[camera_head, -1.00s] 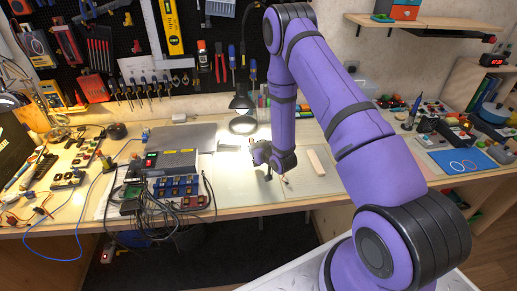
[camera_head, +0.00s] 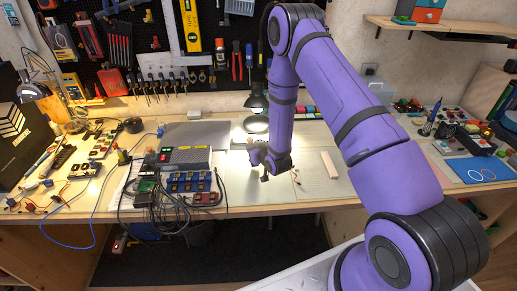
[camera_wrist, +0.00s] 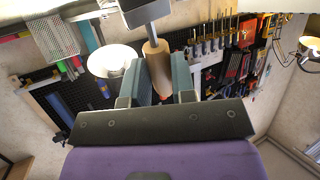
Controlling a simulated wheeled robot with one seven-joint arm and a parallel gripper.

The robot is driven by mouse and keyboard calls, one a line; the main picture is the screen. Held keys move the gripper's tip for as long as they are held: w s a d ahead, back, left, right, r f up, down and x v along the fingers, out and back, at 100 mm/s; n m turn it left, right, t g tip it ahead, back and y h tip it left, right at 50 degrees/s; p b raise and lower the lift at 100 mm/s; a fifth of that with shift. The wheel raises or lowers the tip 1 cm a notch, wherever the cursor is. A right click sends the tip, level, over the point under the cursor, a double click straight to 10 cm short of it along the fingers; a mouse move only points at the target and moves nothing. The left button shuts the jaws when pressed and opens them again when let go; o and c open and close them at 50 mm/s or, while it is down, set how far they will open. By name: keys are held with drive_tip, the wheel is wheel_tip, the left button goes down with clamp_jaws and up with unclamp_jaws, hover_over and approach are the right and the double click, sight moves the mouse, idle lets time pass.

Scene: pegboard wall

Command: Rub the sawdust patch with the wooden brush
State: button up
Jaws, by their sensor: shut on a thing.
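My gripper (camera_head: 262,160) is low over the middle of the workbench, beside the lit patch under the lamp. The wrist view shows its two grey fingers (camera_wrist: 163,78) closed around a wooden handle (camera_wrist: 157,62). A thin metal shaft and a dark block-like head (camera_wrist: 146,8) extend from the handle to the top edge of that view; this appears to be the wooden brush. In the head view the brush is mostly hidden or too small to make out. I cannot make out the sawdust patch in either view.
A pale wooden block (camera_head: 329,164) lies on a mat right of my gripper. A desk lamp (camera_head: 256,122) stands behind it. A grey metal box (camera_head: 186,146), blue modules (camera_head: 187,182) and tangled cables lie to the left. A tool-covered pegboard (camera_head: 150,45) rises behind.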

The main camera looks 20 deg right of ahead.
drive_tip(key=shift+w+a+f, duration=0.1)
drive_tip(key=shift+w+a, duration=0.1)
drive_tip(key=shift+a, duration=0.45)
drive_tip(key=shift+w+a+r, duration=0.1)
drive_tip(key=shift+w+a, duration=0.15)
drive_tip(key=shift+a, duration=0.45)
drive_tip(key=shift+w+a+f, duration=0.1)
drive_tip(key=shift+w+a, duration=0.1)
drive_tip(key=shift+a, duration=0.45)
drive_tip(key=shift+w+d, duration=0.15)
drive_tip(key=shift+w, duration=0.45)
drive_tip(key=shift+s+d, duration=0.75)
drive_tip(key=shift+d, duration=1.55)
drive_tip(key=shift+s+d, duration=0.7)
drive_tip(key=shift+d, duration=1.65)
drive_tip(key=shift+s+d, duration=0.75)
drive_tip(key=shift+d, duration=1.55)
wheel_tip(320, 180, up, 6)
wheel_tip(320, 180, up, 3)
drive_tip(key=shift+r, duration=0.1)
